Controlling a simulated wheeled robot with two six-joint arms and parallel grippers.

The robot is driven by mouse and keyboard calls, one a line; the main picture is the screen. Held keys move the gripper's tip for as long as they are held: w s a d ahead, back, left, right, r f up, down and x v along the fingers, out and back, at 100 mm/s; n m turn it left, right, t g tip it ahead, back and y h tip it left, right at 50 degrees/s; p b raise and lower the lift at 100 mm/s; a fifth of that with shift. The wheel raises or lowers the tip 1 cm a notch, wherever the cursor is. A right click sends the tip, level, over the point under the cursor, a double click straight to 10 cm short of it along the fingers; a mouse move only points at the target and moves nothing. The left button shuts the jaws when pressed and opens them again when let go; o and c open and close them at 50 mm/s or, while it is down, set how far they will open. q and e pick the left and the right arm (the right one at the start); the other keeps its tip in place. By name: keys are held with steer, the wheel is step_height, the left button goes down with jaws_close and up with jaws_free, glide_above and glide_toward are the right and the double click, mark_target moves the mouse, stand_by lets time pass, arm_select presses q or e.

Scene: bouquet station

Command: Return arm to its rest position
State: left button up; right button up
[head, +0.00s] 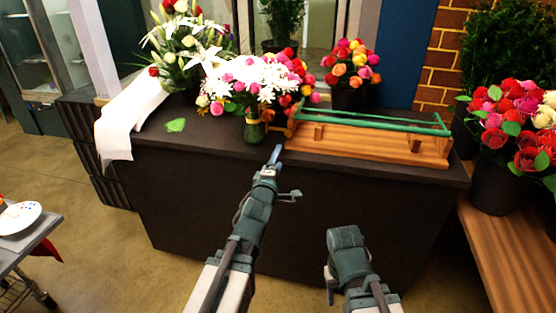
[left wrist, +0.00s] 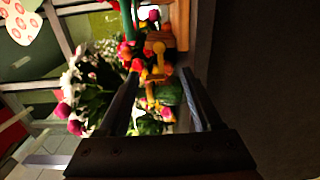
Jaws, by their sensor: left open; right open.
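My left gripper (head: 281,172) is in front of the dark counter's front edge, just below and right of a green glass vase (head: 254,131) with a yellow ribbon. In the left wrist view its two fingers (left wrist: 160,85) are spread, with the green vase (left wrist: 168,94) beyond them and nothing held. The vase holds white daisies with pink and red flowers (head: 258,80). My right gripper (head: 336,270) is low in front of the counter, apart from everything. Its fingers are mostly hidden behind the wrist, and nothing shows in them.
A wooden bench (head: 505,245) with potted roses stands right. A cart (head: 35,235) stands left. The floor between is clear.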

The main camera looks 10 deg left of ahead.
arm_select(q)
steer(key=s+d+f+m+g, duration=0.5)
steer(key=s+f+m+g, duration=0.25)
steer(key=f, duration=0.25)
steer(key=s+d+f+m+g, duration=0.4)
steer(key=s+f+m+g, duration=0.2)
steer(key=s+f+m, duration=0.3)
steer(key=s+d+f+m+g+y, duration=0.1)
steer(key=s+m+g, duration=0.15)
steer(key=s, duration=0.25)
steer(key=s+d+f+m+g, duration=0.1)
steer(key=s+f+m+g, duration=0.15)
steer(key=s, duration=0.25)
step_height(320, 180, up, 16)
steer(key=p, duration=1.5)
steer(key=shift+w+r+p, duration=0.15)
steer(key=shift+p, duration=0.15)
steer(key=shift+m, duration=0.25)
steer(key=shift+c, duration=0.3)
